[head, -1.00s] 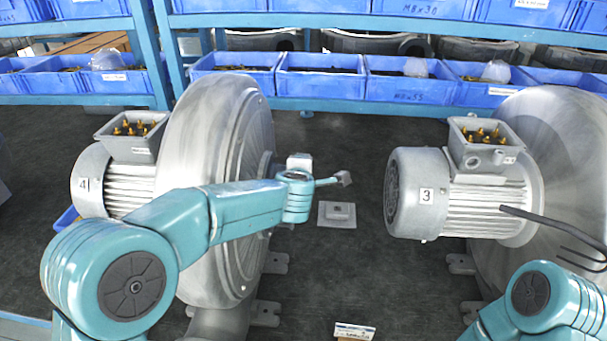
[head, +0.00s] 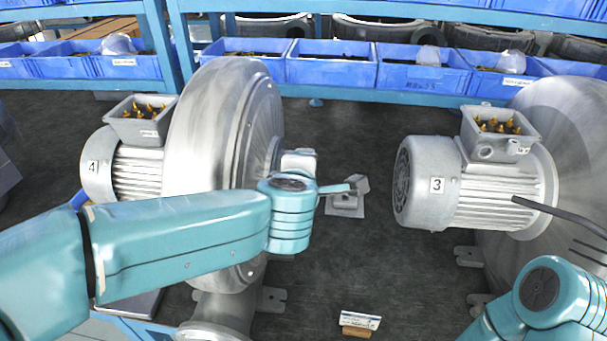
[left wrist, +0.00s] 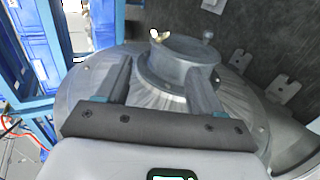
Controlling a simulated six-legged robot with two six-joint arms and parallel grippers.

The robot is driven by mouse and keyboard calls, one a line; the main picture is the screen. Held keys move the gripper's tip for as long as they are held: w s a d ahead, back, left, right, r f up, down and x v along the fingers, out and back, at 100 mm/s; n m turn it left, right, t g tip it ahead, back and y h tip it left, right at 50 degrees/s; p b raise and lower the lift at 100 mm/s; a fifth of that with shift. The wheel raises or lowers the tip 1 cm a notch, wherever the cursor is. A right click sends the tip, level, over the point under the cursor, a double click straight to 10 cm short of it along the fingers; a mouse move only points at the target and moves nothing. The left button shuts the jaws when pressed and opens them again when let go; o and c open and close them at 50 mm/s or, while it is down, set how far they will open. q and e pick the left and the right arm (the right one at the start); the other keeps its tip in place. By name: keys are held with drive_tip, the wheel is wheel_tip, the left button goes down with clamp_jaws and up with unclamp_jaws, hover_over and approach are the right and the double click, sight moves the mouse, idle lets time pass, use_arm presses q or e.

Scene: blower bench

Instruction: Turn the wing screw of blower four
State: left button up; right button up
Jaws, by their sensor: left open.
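Blower four, a grey machine with a large round housing (head: 225,110) and a motor labelled 4 (head: 94,167), stands at the left in the head view. The left wrist view shows its round face (left wrist: 85,88) and raised hub (left wrist: 185,58). A small brass-coloured winged piece (left wrist: 160,36), which looks like the wing screw, sits at the hub's far rim. My left gripper (left wrist: 160,77) is open before this face, its two fingers apart with the hub between and beyond them. In the head view my wrist hides the fingers. My right gripper is out of view.
Blower three (head: 429,195) stands to the right, with a dark bent rod (head: 555,209) before it. A small grey plate (head: 345,209) and a label block (head: 357,324) lie on the dark bench between the blowers. Blue bins (head: 328,70) line the shelf behind.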

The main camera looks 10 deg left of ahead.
use_arm(q)
drive_tip(key=shift+s+r, duration=0.3)
drive_tip(key=shift+s, duration=0.2)
